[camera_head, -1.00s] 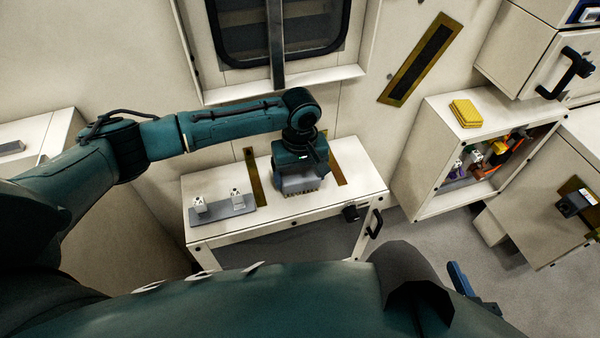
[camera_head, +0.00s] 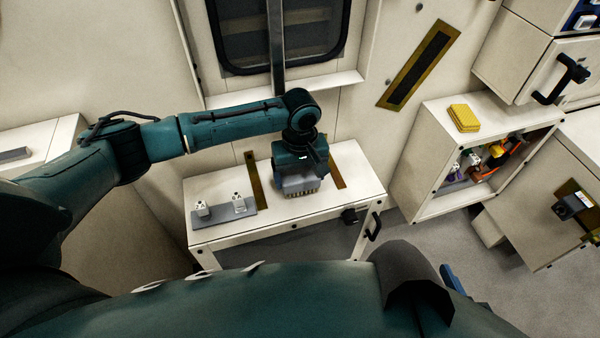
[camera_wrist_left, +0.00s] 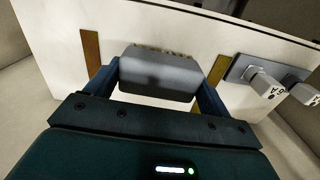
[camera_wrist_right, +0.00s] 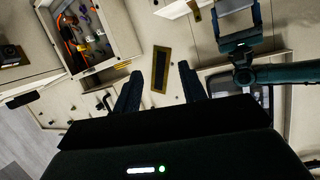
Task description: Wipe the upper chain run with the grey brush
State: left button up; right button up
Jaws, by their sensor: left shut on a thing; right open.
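The grey brush (camera_head: 299,186) is in my left gripper (camera_head: 300,178), above the right half of the white table (camera_head: 225,185). In the left wrist view the brush (camera_wrist_left: 158,72) is a grey block between the two fingers, with a row of pale bristles along its far edge. I cannot tell whether the bristles touch the table. My right gripper (camera_wrist_right: 160,88) is open and empty in the right wrist view. It is hidden from the head view. I cannot make out a chain run in any view.
A grey plate (camera_head: 228,211) with two white blocks lies on the table's left. Two brass strips flank the brush. A slotted brass panel (camera_head: 420,65) is on the wall. An open cabinet (camera_head: 420,165) with a yellow sponge (camera_head: 463,118) on top stands at the right.

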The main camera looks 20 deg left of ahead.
aim_at(300, 174)
pick_arm(q)
notch_tip(300, 174, up, 2)
jog(key=shift+p, duration=0.8)
notch_tip(300, 174, up, 2)
jog(key=shift+p, duration=1.2)
jog(key=shift+r+p, duration=0.4)
jog(key=shift+p, duration=0.1)
pick_arm(e)
jog(key=shift+w+a+f+g, duration=0.2)
jog(key=shift+w+a+g, duration=0.5)
jog(key=shift+a+g, duration=0.3)
jog(key=shift+f, duration=0.1)
